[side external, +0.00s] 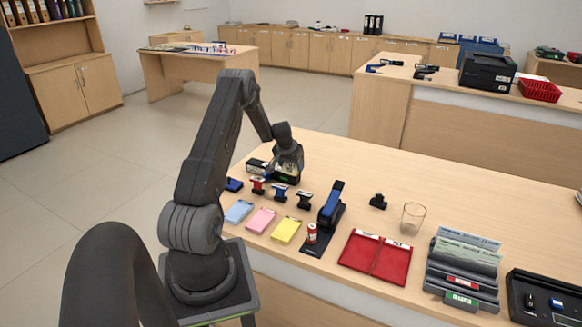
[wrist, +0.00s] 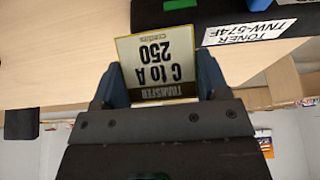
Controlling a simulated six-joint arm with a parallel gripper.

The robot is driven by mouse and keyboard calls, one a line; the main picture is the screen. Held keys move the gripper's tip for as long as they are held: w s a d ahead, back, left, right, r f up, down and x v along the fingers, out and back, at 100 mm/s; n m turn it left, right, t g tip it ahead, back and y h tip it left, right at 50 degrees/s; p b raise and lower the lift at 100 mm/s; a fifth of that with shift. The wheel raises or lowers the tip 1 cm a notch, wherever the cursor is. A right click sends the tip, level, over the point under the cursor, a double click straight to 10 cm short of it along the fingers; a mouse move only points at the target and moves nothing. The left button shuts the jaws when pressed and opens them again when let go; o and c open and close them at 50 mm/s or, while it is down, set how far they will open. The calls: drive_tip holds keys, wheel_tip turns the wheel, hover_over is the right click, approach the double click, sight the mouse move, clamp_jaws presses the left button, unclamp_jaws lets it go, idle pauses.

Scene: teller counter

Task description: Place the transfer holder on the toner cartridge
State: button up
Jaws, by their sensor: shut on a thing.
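The transfer holder (wrist: 157,62) is a small card with a pale face, a gold edge and the upside-down words "TRANSFER C to A 250 credits". My gripper (wrist: 160,82) is shut on it, with one blue finger on each side. In the side view my gripper (side external: 288,160) is low over the far left of the counter, at the toner cartridge. The toner cartridge (side external: 258,167) is a dark block with a white label, partly hidden by my gripper. In the wrist view the toner cartridge (wrist: 210,14) shows at the top right; I cannot tell whether the holder touches it.
A glass (side external: 413,217), a red tray (side external: 360,252) and a slip rack (side external: 462,268) are to the right.

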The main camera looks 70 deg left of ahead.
drive_tip(key=shift+f, duration=0.5)
drive_tip(key=shift+f, duration=0.15)
drive_tip(key=o, duration=0.9)
